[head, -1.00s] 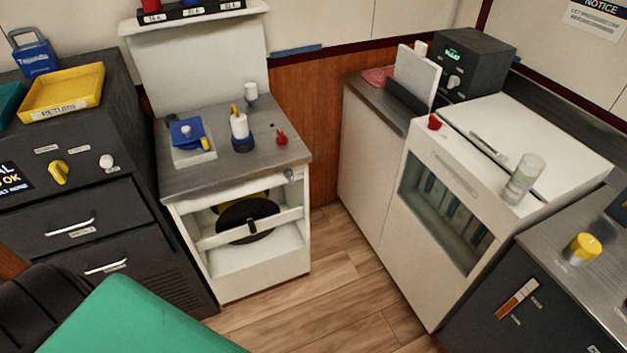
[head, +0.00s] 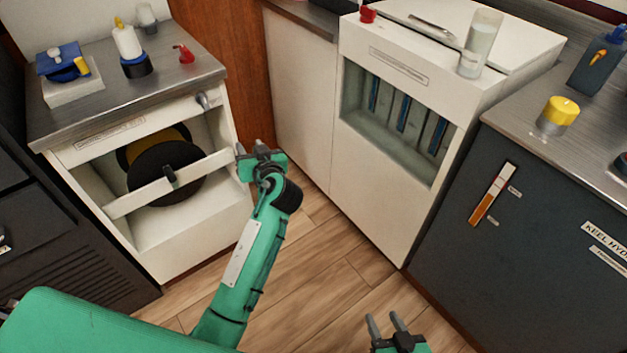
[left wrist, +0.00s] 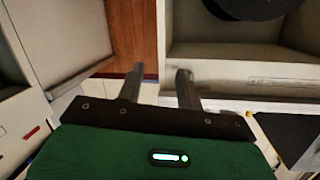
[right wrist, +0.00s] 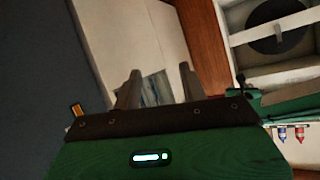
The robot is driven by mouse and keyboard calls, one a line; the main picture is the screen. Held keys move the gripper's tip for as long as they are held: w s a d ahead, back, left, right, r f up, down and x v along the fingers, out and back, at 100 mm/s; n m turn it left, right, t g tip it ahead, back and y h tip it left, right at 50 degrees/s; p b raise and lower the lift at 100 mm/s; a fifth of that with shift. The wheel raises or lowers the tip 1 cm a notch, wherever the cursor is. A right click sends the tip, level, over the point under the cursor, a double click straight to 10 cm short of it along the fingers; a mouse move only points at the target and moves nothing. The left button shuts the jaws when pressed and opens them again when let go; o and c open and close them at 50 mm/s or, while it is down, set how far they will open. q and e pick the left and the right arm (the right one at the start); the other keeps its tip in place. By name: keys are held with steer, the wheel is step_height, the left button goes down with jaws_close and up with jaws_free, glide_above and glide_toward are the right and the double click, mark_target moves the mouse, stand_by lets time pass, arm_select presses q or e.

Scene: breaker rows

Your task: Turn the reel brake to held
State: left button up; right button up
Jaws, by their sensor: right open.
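The reel cabinet (head: 190,238) is white with a grey top. A black reel (head: 150,190) with yellow behind it sits inside its open front. A white bar (head: 130,197) crosses the reel and carries a small dark lever (head: 170,174). A grey knob (head: 207,101) is at the cabinet's upper right front corner. I cannot tell which of these is the reel brake. My left gripper (head: 252,149) is open and empty, just right of the bar's right end. The reel also shows in the left wrist view (left wrist: 245,6). My right gripper (head: 386,322) is open and empty, low over the floor.
On the cabinet top are a blue-and-yellow device (head: 64,64), a white bottle (head: 127,42) and a red piece (head: 184,53). A white cabinet with a recessed window (head: 365,175) stands right of centre. A dark cabinet (head: 540,215) is further right. Open wooden floor lies between.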

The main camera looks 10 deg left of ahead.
arm_select(q)
step_height(320, 180, up, 7)
steer(key=s+a+n+y+b, duration=0.2)
steer(key=s+n+y, duration=0.1)
steer(key=n, duration=0.1)
glide_toward(205, 101)
steer(key=shift+g, duration=0.3)
steer(key=x, duration=0.8)
steer(key=shift+w+d+r, duration=0.1)
steer(key=shift+d+r, duration=0.05)
steer(key=shift+r, duration=0.05)
steer(key=shift+w+a, duration=0.25)
steer(key=shift+a, duration=0.1)
arm_select(e)
step_height(205, 101, up, 7)
steer(key=t+y, duration=0.1)
steer(key=t, duration=0.1)
steer(key=shift+w+a+r+t, duration=0.2)
steer(key=shift+a+t, duration=0.05)
steer(key=shift+t, duration=0.05)
arm_select(q)
jaws_close()
arm_select(e)
steer(key=shift+r, duration=0.1)
